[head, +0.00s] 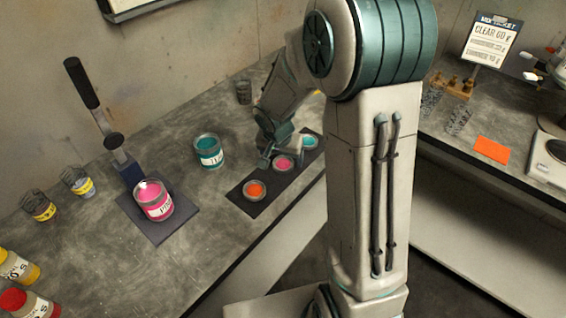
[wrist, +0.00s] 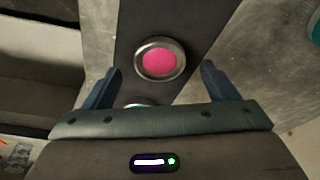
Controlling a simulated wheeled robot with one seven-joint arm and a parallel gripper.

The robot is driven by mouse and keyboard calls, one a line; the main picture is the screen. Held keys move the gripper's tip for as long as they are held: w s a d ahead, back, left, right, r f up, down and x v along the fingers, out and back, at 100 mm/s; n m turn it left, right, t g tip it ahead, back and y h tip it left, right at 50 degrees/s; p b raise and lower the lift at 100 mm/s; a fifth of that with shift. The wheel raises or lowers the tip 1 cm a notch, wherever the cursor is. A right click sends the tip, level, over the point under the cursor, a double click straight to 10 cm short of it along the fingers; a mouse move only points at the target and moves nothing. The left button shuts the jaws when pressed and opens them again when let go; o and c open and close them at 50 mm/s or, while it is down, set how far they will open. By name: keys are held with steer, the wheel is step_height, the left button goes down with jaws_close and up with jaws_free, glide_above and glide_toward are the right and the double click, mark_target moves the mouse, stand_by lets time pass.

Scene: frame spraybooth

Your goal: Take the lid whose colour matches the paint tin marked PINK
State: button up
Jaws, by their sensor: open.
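Three round lids with metal rims lie in a row on a dark mat (head: 262,199): an orange lid (head: 255,189), a pink lid (head: 283,164) and a teal lid (head: 309,143). A pink paint tin (head: 154,201) with a partly readable white label stands on a dark pad to their left. My gripper (head: 283,157) is over the mat at the pink lid. In the wrist view the pink lid (wrist: 160,60) lies just ahead of and between the fingers of my gripper (wrist: 160,78), which are open and empty. Part of the teal lid (wrist: 140,103) shows behind the gripper body.
A teal tin (head: 208,152) stands behind the mat. A black-handled lever press (head: 105,130) rises behind the pink tin. Clear cups (head: 76,181) and yellow and red bottles (head: 28,303) stand at the left. My arm hides part of the bench.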

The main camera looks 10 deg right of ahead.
steer(key=shift+x, duration=1)
steer(key=c, duration=1)
steer(key=shift+c, duration=0.2)
steer(key=shift+r, duration=0.15)
